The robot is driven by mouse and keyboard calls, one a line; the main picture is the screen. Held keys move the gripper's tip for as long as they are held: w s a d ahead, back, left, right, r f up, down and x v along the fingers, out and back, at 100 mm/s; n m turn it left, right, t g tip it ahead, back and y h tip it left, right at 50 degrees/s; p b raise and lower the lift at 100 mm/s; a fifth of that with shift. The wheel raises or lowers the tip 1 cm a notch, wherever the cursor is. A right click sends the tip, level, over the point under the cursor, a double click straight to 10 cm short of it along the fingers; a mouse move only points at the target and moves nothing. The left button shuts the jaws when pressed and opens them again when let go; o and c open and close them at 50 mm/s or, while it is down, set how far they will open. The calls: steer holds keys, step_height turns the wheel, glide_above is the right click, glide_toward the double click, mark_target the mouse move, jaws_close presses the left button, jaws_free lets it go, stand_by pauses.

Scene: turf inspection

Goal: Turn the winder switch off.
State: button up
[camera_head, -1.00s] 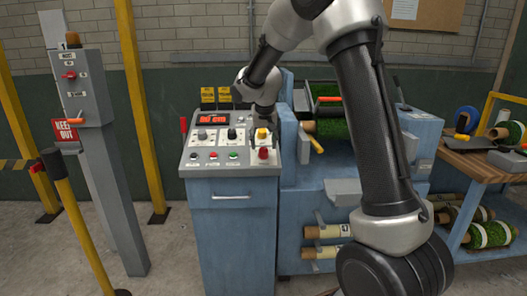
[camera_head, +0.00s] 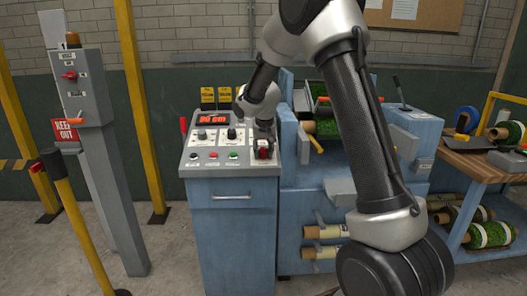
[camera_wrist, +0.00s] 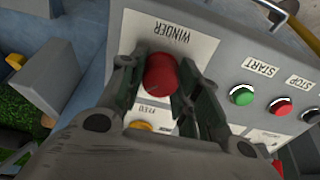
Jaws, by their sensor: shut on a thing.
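The winder switch (camera_head: 264,153) is a red knob at the right front of the console's sloped panel. It also shows in the wrist view (camera_wrist: 160,74), above a white plate lettered WINDER (camera_wrist: 171,33), which reads upside down there. My gripper (camera_head: 264,147) points down over the knob, one finger on each side, shut on it. In the wrist view the dark fingers (camera_wrist: 161,82) flank the red knob. The knob's pointer direction cannot be made out. A yellow knob (camera_wrist: 142,125) marked FEED is partly hidden beside my gripper.
The console (camera_head: 235,215) also carries green and red buttons (camera_wrist: 242,95), grey and black knobs, and a red display (camera_head: 212,119). A blue machine (camera_head: 330,180) stands close on the right. A grey post (camera_head: 112,190) and yellow posts stand left.

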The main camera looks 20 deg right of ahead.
steer(key=shift+n, duration=0.4)
steer(key=n, duration=1.3)
steer(key=shift+y, duration=0.3)
steer(key=shift+a+n, duration=0.1)
steer(key=shift+n, duration=1.9)
steer(key=o, duration=1)
